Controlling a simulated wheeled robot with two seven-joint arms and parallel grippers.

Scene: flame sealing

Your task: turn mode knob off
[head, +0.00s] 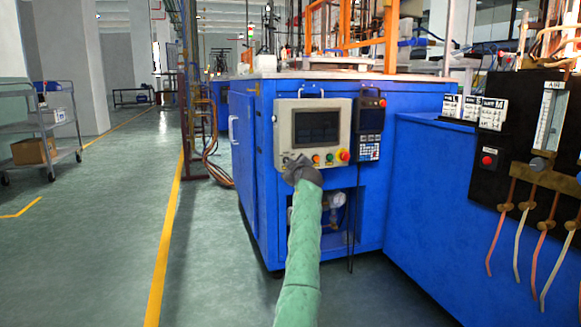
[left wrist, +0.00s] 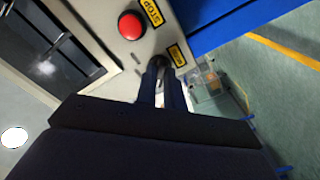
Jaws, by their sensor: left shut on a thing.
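The mode knob (left wrist: 158,62) is a small dark knob on the pale control panel (head: 285,131), mostly covered by my fingers. A yellow label sits beside it in the left wrist view. My left gripper (head: 297,166) reaches the lower left of the panel in the head view, at the end of the green-sleeved arm. In the left wrist view its two dark fingers (left wrist: 161,82) are shut on the knob. The knob's pointer and setting are hidden. My right gripper is in neither view.
A red button (left wrist: 131,25) with a yellow STOP label is close to the knob. The panel's dark screen (head: 317,127) is above. A large red button (head: 344,155) is at the panel's right. A keypad unit (head: 369,128) hangs beside it. Open floor lies left of the blue cabinet.

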